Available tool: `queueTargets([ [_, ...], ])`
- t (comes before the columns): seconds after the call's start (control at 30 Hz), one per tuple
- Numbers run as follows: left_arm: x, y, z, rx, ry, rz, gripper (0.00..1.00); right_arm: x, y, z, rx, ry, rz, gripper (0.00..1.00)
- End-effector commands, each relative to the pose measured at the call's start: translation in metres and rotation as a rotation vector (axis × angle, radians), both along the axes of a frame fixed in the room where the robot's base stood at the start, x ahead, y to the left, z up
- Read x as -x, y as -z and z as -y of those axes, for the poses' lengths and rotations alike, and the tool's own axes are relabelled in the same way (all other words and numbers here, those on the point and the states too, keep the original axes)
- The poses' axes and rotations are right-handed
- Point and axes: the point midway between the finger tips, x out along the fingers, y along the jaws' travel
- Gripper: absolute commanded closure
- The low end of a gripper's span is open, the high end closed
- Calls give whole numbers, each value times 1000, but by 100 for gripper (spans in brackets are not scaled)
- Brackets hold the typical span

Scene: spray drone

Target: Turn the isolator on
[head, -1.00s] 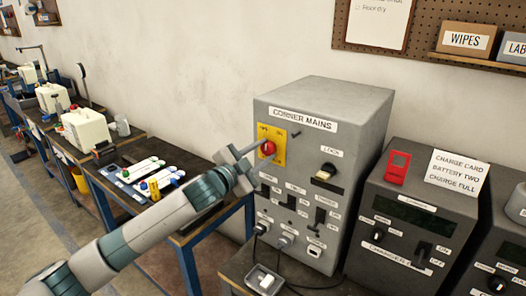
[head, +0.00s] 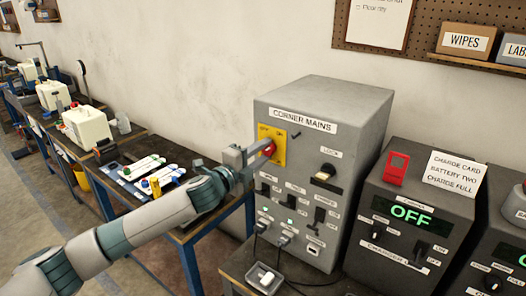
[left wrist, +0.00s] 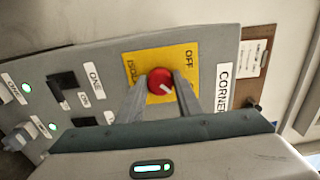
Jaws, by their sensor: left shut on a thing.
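The isolator is a red round knob (head: 269,147) on a yellow plate (head: 279,138) on the front of the grey CORNER MAINS box (head: 330,100). My left gripper (head: 258,149) is shut on the red knob, its arm reaching in from the left. In the left wrist view the two fingers lie on either side of the knob (left wrist: 160,80), and its white pointer mark slants towards the right finger. The word OFF shows on the yellow plate (left wrist: 183,56); part of the plate is hidden by the fingers. My right gripper is out of view.
Small green lights glow on the mains box. To its right stands a dark charger (head: 415,225) whose display reads OFF in green. A workbench (head: 145,205) with tools runs back along the left.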

Motion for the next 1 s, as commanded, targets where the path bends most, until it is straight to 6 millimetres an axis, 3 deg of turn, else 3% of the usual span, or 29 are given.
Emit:
queueTargets([
  [0.43,1,2,0,-14,1,8,91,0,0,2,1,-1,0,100],
  [0.47,1,2,0,-14,1,8,66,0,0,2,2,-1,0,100],
  [0.53,0,2,0,-14,1,8,50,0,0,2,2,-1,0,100],
  [1.0,4,1,-3,-13,0,8,50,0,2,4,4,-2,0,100],
])
